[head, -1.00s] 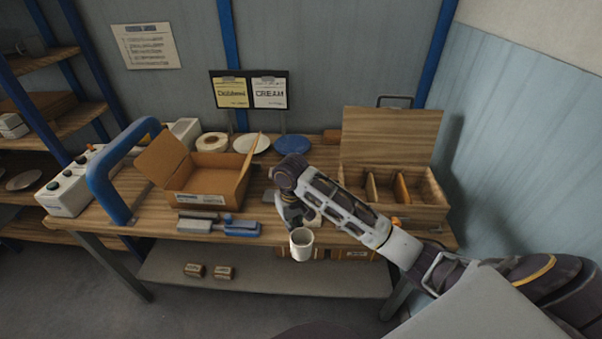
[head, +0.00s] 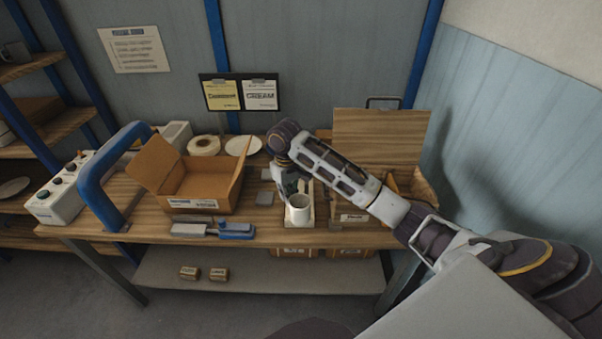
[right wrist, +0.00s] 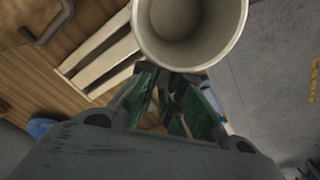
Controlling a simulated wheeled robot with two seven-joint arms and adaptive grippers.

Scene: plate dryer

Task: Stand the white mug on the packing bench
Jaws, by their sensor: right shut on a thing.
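The white mug (head: 299,209) is upright at the front edge of the packing bench (head: 150,222), right of the blue tool. I cannot tell whether its base touches the bench. My right gripper (head: 293,190) is behind the mug and shut on it. In the right wrist view the mug (right wrist: 190,30) shows its open, empty mouth at the top, with the right gripper's green-lined fingers (right wrist: 170,100) close together at its near side. The part they grip is hidden. My left gripper is not in view.
An open cardboard box (head: 205,188) stands left of the mug, with a blue and grey tool (head: 236,230) in front of it. A wooden divided box (head: 385,135) stands at the right, partly behind my arm. A blue arch (head: 92,185) rises at the left end.

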